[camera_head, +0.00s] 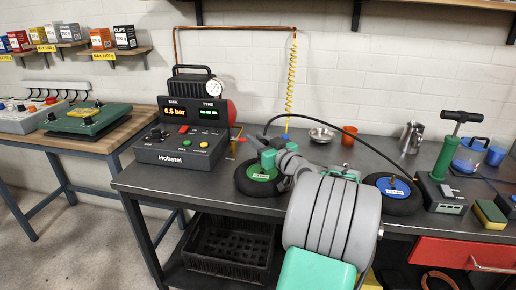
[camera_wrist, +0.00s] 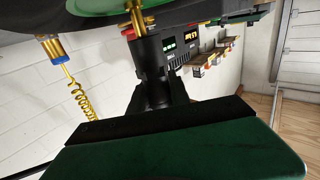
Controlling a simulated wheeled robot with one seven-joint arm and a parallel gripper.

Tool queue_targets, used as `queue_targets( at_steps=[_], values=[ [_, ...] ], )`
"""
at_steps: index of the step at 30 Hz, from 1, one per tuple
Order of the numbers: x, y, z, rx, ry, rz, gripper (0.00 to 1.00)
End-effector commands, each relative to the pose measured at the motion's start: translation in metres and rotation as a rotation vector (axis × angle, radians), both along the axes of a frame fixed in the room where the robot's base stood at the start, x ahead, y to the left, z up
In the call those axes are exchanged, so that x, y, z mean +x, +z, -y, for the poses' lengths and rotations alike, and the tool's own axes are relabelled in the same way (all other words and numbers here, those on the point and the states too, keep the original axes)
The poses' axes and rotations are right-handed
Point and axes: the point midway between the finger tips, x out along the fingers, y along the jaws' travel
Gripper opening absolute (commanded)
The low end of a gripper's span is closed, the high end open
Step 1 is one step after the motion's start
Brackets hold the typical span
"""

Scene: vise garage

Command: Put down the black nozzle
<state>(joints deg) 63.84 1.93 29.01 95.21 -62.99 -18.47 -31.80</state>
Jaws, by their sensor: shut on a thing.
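My gripper (camera_head: 266,158) is over the wheel with the green hub (camera_head: 262,174), on the workbench. In the wrist view the black nozzle (camera_wrist: 149,58) is a dark cylinder between the jaws, which are shut on it. A brass valve stem (camera_wrist: 136,16) lies at its far end, by the green hub; I cannot tell whether they touch. In the head view the nozzle is mostly hidden by my gripper. A black hose (camera_head: 345,131) arcs from near my gripper to the right, toward the green hand pump (camera_head: 446,155).
A black control box (camera_head: 182,145) reading 6.5 bar stands left of the wheel. A blue-hubbed wheel (camera_head: 393,187) is right of my arm. A yellow coiled hose (camera_head: 291,75) hangs behind. A metal bowl (camera_head: 321,134), orange cup (camera_head: 348,139) and steel jug (camera_head: 411,137) stand at the back.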

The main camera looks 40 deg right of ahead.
Motion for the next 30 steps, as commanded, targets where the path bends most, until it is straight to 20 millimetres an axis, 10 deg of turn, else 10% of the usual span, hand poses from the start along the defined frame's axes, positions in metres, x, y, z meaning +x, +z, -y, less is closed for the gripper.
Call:
queue_targets(
  at_steps=[16, 17, 18, 30],
  values=[
    [-0.002, -0.028, 0.0, 0.0, -0.001, -0.001, 0.0],
    [-0.002, -0.028, 0.0, 0.001, -0.001, -0.001, 0.24],
    [-0.002, -0.027, 0.0, 0.001, -0.001, -0.002, 0.27],
    [-0.002, -0.027, 0.0, 0.002, -0.001, -0.002, 0.45]
  ],
)
